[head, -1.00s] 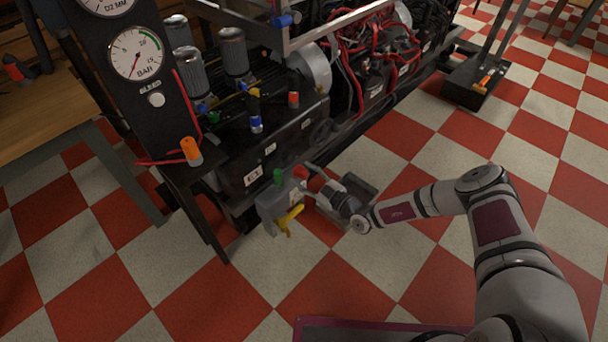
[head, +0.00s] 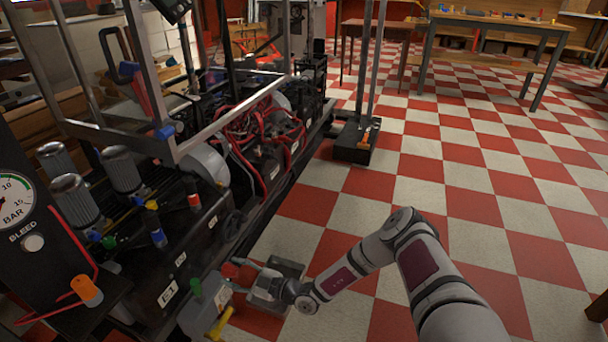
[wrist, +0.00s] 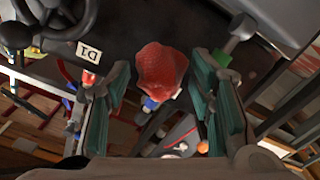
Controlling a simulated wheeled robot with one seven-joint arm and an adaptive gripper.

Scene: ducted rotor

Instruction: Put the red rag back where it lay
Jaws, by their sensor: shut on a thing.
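The red rag (wrist: 161,72) is a crumpled piece of cloth between the fingertips of my gripper (wrist: 163,90) in the wrist view. My gripper is shut on it, with the green-lined fingers on either side. In the head view the rag (head: 240,273) shows as a small red patch at the tip of my gripper (head: 252,277), low beside the black machine. The dark machine housing (wrist: 125,25) with a D1 label is close behind the rag in the wrist view. The rag's far side is hidden.
A grey box with a green knob and yellow lever (head: 203,308) stands just left of my gripper. A grey tray-like piece (head: 285,270) is behind the wrist. The black machine (head: 180,265) fills the left. Checkered floor (head: 400,190) is clear to the right.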

